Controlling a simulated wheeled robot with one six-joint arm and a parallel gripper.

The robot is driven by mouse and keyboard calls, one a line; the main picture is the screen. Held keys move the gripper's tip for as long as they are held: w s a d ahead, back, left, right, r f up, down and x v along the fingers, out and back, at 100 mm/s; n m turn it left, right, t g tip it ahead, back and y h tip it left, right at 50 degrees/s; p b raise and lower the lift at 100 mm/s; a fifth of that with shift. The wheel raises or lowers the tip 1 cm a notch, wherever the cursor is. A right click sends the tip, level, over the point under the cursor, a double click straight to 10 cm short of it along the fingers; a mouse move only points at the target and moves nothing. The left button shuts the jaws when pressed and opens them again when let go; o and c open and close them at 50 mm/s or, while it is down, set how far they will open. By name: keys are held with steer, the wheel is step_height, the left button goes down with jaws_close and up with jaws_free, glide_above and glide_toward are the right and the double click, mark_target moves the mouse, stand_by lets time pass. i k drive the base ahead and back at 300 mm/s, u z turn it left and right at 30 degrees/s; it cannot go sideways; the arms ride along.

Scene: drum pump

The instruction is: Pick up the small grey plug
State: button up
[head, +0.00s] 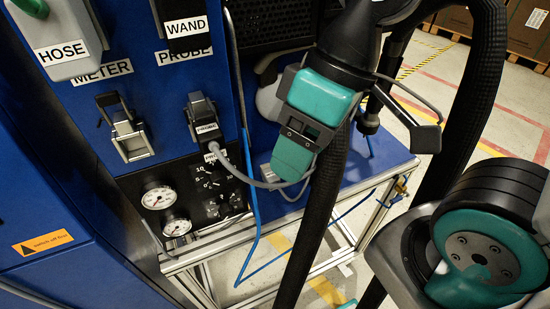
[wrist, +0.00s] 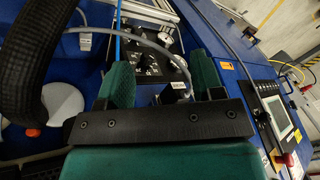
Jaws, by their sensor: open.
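A small grey plug (head: 267,171) appears to lie on the blue benchtop (head: 378,158), partly hidden behind my gripper in the head view. In the wrist view a small grey block with a cable, likely this plug (wrist: 85,42), lies on the blue surface, left of and beyond the left finger. My gripper (head: 293,165) points down above the bench. In the wrist view its two teal fingers (wrist: 163,82) stand wide apart with nothing clamped between them. A grey cable (head: 258,183) passes below the fingertips in the head view; I cannot tell whether it touches them.
The blue panel at left carries the METER socket (head: 125,128), a black connector in the PROBE socket (head: 203,118), and gauges (head: 158,197). A blue hose (head: 246,170) hangs before the bench. A thick black hose (head: 318,225) runs down beside my gripper. The benchtop's right part is fairly clear.

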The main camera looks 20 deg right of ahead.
mark_target(269, 177)
steer(key=z, duration=2.2)
steer(key=k, duration=1.75)
steer(key=u, duration=2.05)
